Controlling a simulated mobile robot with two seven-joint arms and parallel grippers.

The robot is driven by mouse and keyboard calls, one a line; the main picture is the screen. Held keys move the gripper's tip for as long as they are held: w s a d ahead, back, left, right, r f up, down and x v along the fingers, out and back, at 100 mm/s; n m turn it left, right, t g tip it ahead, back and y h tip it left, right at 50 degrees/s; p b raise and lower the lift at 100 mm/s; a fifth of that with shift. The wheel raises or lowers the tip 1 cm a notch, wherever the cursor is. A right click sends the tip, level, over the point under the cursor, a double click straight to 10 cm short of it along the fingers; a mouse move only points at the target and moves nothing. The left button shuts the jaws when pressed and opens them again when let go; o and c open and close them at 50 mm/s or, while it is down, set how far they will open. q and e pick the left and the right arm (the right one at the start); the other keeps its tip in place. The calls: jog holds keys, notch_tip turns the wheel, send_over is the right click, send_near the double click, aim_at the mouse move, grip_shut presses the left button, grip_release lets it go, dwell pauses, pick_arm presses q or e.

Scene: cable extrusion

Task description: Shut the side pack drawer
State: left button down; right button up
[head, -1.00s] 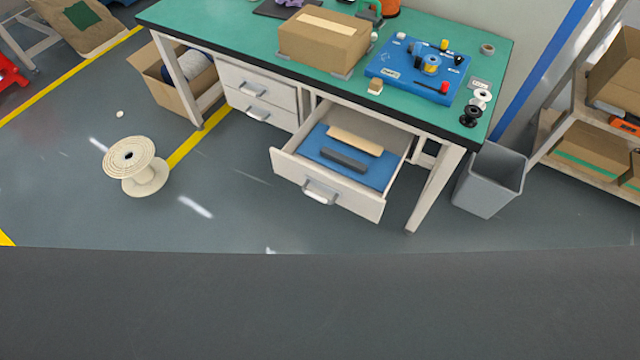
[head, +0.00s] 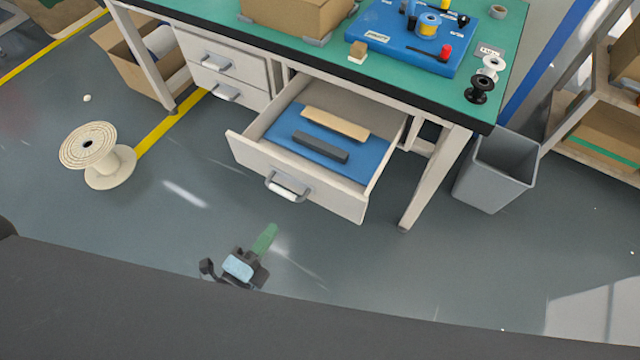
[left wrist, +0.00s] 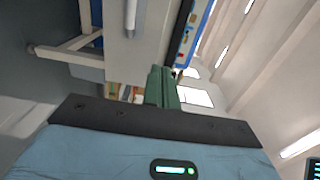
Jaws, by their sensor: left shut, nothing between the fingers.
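The side pack drawer (head: 310,190) is pulled well out from under the right end of the workbench. Its pale front carries a grey handle (head: 287,188). Inside, on a blue liner (head: 345,165), lie a tan bar (head: 335,124) and a dark grey bar (head: 320,147). My left gripper (head: 267,234) is shut and empty, low in the head view, in front of the drawer and apart from the handle. Its green fingers (left wrist: 162,88) are together in the left wrist view, with a pale front and a handle (left wrist: 131,14) above them. My right gripper is not in view.
The green workbench (head: 330,60) stands above, with a blue board (head: 410,40) on it. Two closed drawers (head: 225,65) are at left. A cable spool (head: 95,155) stands on the floor at left and a grey bin (head: 495,175) at right. The floor before the drawer is clear.

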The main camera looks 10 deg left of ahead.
pick_arm(q)
jog(key=shift+r, duration=0.1)
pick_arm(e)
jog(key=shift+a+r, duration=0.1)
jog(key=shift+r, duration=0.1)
pick_arm(q)
send_near(310, 175)
jog(key=x, duration=0.5)
jog(key=shift+w, duration=0.2)
jog(key=shift+w+d, duration=0.25)
jog(key=shift+w, duration=0.4)
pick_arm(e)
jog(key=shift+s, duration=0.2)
